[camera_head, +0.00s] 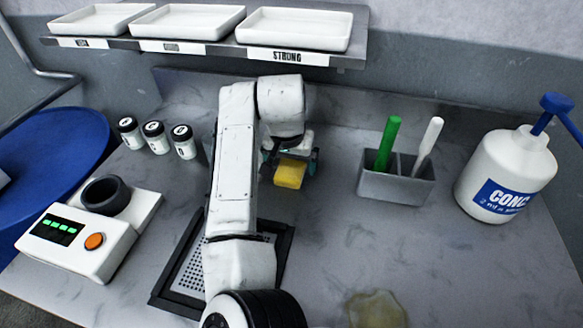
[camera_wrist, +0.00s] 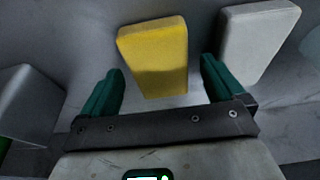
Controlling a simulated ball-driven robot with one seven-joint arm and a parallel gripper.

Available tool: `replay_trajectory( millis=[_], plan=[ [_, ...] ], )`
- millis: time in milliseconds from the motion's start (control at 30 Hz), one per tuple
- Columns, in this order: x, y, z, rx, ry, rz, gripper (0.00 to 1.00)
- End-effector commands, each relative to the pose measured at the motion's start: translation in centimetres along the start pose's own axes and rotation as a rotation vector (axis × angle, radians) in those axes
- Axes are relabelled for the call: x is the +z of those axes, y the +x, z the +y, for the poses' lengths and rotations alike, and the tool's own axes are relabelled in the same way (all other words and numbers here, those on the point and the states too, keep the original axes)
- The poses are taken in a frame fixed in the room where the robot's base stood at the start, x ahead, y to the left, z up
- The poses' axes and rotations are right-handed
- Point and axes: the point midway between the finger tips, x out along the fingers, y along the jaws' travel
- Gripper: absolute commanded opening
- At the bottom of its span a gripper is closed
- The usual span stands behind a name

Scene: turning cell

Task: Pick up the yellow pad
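The yellow pad (camera_head: 290,175) is a small block on the grey worktop near its middle, partly covered by my gripper (camera_head: 289,160) in the head view. In the wrist view the yellow pad (camera_wrist: 155,55) lies ahead of and between the two green fingers of my gripper (camera_wrist: 162,68). The fingers are apart, with a visible gap on the left side of the pad and a narrower one on the right. Whether the fingertips reach down beside the pad is hard to tell.
A pale grey pad (camera_wrist: 258,42) lies right of the yellow one. A grey holder (camera_head: 395,186) with green and white handles, a white pump bottle (camera_head: 505,175), several small jars (camera_head: 154,137) and a device (camera_head: 80,242) stand around. A tray shelf (camera_head: 345,60) is behind.

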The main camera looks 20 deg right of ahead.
Motion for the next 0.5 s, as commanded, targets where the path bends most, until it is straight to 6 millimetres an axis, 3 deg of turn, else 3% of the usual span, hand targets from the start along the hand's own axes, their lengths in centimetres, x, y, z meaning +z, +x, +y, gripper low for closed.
replay_trajectory(
  millis=[67, 500],
  plan=[
    [0.02, 0.00, -0.01, 0.000, 0.000, 0.000, 0.88],
    [0.03, -0.01, 0.00, 0.000, 0.000, 0.000, 0.46]
  ],
)
